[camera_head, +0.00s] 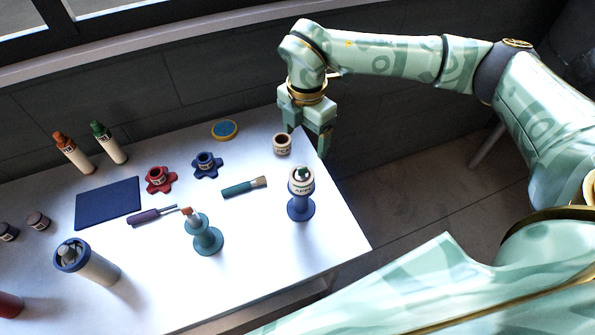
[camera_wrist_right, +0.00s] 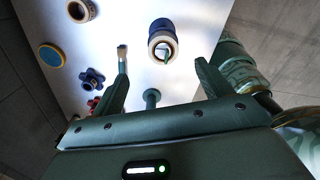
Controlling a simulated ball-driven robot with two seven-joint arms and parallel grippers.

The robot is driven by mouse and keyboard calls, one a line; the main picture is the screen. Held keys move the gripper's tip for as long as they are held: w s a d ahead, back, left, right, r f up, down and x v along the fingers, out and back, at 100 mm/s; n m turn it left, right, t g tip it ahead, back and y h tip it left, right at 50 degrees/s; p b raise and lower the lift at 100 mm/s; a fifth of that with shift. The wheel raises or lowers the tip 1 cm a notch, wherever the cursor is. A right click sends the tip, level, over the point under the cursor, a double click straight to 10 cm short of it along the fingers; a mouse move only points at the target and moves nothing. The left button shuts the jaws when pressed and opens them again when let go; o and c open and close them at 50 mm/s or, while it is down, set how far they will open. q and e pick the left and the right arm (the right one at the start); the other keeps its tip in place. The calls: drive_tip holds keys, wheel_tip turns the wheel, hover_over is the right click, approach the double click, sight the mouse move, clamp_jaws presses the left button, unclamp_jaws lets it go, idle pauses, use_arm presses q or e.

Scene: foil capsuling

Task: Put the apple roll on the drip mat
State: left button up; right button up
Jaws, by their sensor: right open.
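The apple roll (camera_head: 301,184) is a cream ring with a dark label, seated upright on a blue stand (camera_head: 300,209) at the table's right side. A green piece shows in its opening; in the right wrist view the roll (camera_wrist_right: 161,46) is seen from above. The drip mat appears to be the dark blue rectangle (camera_head: 107,203) lying flat at the table's left; its top is bare. My right gripper (camera_head: 306,138) is open and empty above the table's right back edge, beyond the apple roll and apart from it. My left gripper is not in view.
Another cream roll (camera_head: 282,145) stands near my right gripper. A brush (camera_head: 243,187), a purple-handled tool (camera_head: 152,215), a teal stand (camera_head: 208,239) and red (camera_head: 160,180) and blue (camera_head: 207,165) flower-shaped pieces lie between. Two bottles (camera_head: 110,142) stand behind the mat; a blue-rimmed canister (camera_head: 98,268) stands in front.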

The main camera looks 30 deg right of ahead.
sight(303, 176)
wheel_tip(303, 176, down, 8)
drive_tip(key=shift+f, duration=0.2)
drive_tip(key=f, duration=0.5)
drive_tip(key=shift+s+a+f, duration=0.2)
drive_tip(key=shift+s+a, duration=0.1)
drive_tip(key=c, duration=1.1)
